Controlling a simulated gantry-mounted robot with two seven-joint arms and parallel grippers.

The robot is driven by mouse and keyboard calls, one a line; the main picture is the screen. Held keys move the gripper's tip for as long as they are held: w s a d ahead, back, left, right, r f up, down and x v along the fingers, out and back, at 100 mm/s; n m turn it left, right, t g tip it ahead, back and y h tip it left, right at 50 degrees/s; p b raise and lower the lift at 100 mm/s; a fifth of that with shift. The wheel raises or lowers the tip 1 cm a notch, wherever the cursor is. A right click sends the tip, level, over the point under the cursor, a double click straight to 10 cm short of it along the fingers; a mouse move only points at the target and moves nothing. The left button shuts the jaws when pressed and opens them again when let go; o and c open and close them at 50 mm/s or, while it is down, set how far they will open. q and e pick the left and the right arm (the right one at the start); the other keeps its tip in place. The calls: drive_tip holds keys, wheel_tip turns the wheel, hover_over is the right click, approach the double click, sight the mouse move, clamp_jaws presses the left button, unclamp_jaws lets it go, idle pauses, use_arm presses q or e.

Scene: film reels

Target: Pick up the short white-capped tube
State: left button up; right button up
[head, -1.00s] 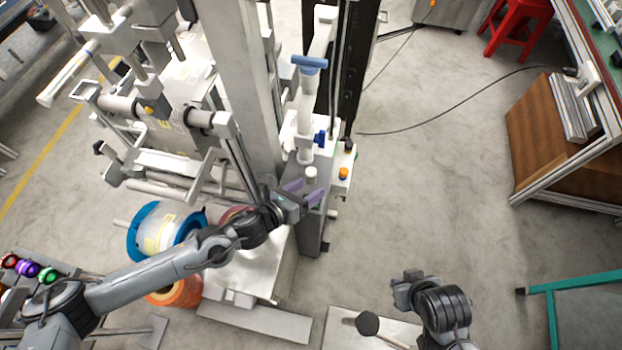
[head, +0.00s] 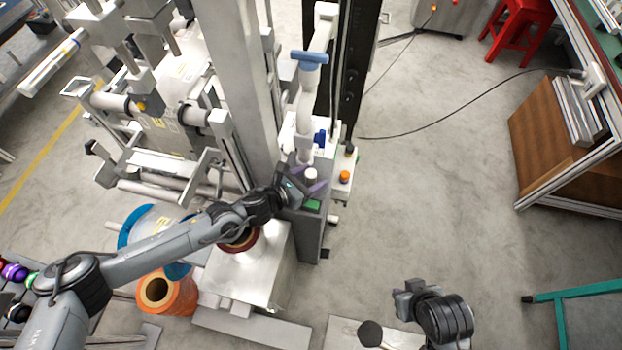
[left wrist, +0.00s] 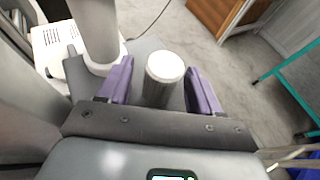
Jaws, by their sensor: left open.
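The short white-capped tube (head: 311,174) stands upright on the grey machine in the head view. In the left wrist view its round white cap (left wrist: 165,66) and grey body show between two purple fingers. My left gripper (head: 306,179) is open, with one finger on each side of the tube; it also shows in the left wrist view (left wrist: 160,88). Gaps show on both sides of the cap, wider on the left. The tube's base is hidden by the gripper. My right gripper (head: 405,299) is at the lower right, away from the tube; its jaws are unclear.
A taller white column with a blue handle (head: 309,57) rises close behind the tube. An orange button (head: 344,177) and a blue knob (head: 319,137) are nearby. An orange reel (head: 168,293) lies below my left arm.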

use_arm(q)
drive_tip(key=shift+w+d+f, duration=0.1)
drive_tip(key=shift+w+d, duration=0.05)
drive_tip(key=shift+d, duration=0.1)
drive_tip(key=shift+a, duration=0.1)
drive_tip(key=c, duration=1.1)
drive_tip(key=shift+o, duration=0.2)
